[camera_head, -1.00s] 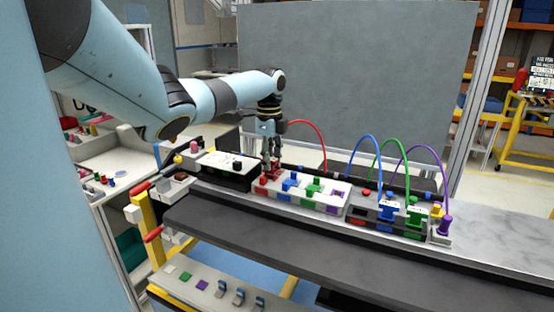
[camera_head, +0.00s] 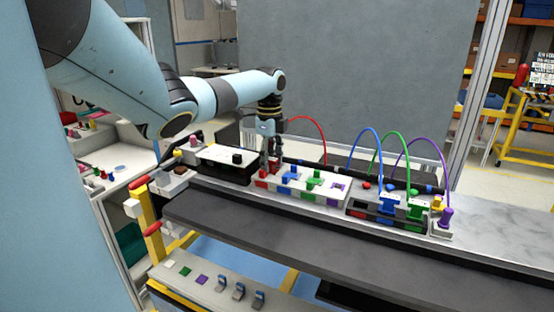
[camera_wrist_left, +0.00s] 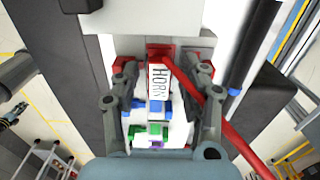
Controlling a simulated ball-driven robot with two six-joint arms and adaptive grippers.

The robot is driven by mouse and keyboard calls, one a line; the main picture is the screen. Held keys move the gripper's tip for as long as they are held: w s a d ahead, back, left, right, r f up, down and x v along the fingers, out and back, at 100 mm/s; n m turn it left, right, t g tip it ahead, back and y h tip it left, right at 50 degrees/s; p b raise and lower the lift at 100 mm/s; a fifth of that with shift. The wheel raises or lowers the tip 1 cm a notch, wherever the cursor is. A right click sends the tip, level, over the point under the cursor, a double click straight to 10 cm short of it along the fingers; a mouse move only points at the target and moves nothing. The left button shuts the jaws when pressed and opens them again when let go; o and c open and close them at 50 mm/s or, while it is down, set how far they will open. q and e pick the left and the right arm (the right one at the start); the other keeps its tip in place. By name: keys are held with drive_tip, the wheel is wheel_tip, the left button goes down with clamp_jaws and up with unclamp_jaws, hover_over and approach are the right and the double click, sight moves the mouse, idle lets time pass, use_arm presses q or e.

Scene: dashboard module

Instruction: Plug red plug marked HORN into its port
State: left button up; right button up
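The red plug (camera_head: 272,166) stands upright at the left, red end of the white port block (camera_head: 325,201). Its white HORN label (camera_wrist_left: 158,82) faces the left wrist camera. A red cable (camera_head: 322,139) arcs from it to the right. My left gripper (camera_head: 270,158) points down around the plug. In the left wrist view its two fingers (camera_wrist_left: 162,70) stand on either side of the label, with pale gaps between. The plug's lower end and the red port are hidden, so I cannot tell how deep it sits. My right gripper is not in view.
A black rack (camera_head: 378,220) right of the block holds the blue plug (camera_head: 388,204) and green plug (camera_head: 414,209), with arched cables. A purple plug (camera_head: 445,217) stands beyond. A black box (camera_head: 226,171) is close on the left. The dark front ledge (camera_head: 300,232) is clear.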

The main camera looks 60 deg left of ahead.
sight(270, 158)
use_arm(q)
wheel_tip(270, 158, up, 12)
idle(0.6)
drive_tip(key=shift+s, duration=0.1)
idle(0.5)
